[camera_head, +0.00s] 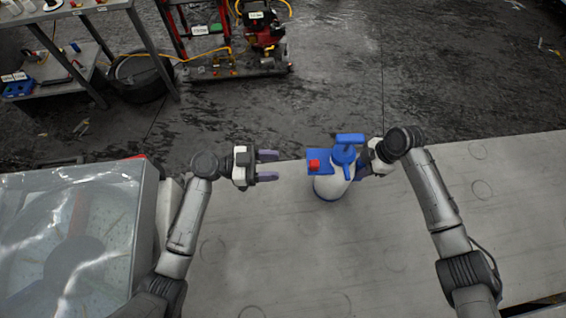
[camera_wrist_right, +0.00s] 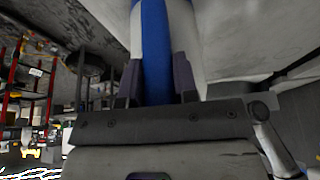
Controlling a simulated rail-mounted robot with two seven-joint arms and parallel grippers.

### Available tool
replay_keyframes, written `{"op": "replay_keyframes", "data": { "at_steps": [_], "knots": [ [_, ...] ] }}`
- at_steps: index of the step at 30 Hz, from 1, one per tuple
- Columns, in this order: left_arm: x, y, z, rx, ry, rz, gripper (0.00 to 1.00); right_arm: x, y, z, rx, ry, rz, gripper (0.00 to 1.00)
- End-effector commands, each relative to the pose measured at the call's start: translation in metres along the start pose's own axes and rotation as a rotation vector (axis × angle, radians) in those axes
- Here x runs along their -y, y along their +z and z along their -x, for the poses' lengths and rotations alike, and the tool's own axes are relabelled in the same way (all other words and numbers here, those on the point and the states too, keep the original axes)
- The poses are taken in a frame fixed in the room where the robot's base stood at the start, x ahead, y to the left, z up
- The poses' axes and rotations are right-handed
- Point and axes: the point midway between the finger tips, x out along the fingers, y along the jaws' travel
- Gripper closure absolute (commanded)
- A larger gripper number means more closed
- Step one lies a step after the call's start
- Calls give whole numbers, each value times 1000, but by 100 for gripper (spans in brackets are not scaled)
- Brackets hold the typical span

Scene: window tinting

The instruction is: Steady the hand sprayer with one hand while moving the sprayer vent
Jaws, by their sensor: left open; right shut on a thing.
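The hand sprayer (camera_head: 332,187) has a white body with a blue top and blue handle, and stands on the grey table near its far edge. A small red part (camera_head: 314,165), perhaps the vent, sits on a blue plate at the sprayer's left side. My right gripper (camera_head: 364,170) is shut on the sprayer from its right side.
The grey table (camera_head: 420,260) is bare around the sprayer. A large clear-covered box with a fan shape (camera_head: 75,235) stands at the left. Behind the table lie dark floor, a red machine cart (camera_head: 235,65), a black tub (camera_head: 140,78) and a metal bench (camera_head: 50,45).

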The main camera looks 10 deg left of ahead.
Motion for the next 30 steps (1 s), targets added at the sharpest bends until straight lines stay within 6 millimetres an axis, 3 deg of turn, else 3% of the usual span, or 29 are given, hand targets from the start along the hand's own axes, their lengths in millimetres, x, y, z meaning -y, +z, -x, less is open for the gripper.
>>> {"op": "replay_keyframes", "data": {
  "at_steps": [14, 15, 24, 29, 30],
  "knots": [
    [0, 0, 5, 0, 1, 0, 49, 0, 0, 0, -1, 1, 1, 100],
    [0, 0, 5, 0, 1, 0, 49, 0, 0, 0, -1, 1, 1, 72],
    [0, 0, 5, 0, 1, 0, 49, 0, 0, 0, -1, 0, 0, 43],
    [0, 0, 5, 0, 1, 0, 49, 0, 0, 0, 0, 0, 0, 43],
    [0, 0, 5, 0, 1, 0, 49, 0, 0, 0, 0, 0, 0, 39]
  ]
}}
